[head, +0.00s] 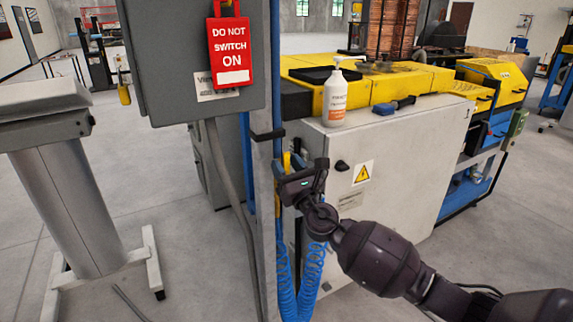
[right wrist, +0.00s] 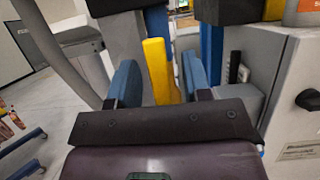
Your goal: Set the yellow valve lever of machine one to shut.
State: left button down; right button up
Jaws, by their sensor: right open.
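The yellow valve lever (head: 286,162) stands nearly upright by the grey post in the head view, partly hidden by my right gripper. In the right wrist view the yellow lever (right wrist: 157,68) shows between the two blue finger pads, nearer the right pad. My right gripper (head: 291,176) is open around or just in front of the lever; I cannot tell whether a pad touches it. The lever's lower end is hidden behind the gripper. My left gripper is not in view.
A grey post (head: 264,220) and blue coiled hoses (head: 287,290) are close to the gripper. A white cabinet (head: 400,160) stands right of it, with a pump bottle (head: 336,100) on top. A grey box with a red "do not switch on" tag (head: 230,52) hangs above left.

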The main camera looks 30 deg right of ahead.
jog(key=shift+w+r, duration=0.1)
jog(key=shift+w, duration=0.1)
grip_shut()
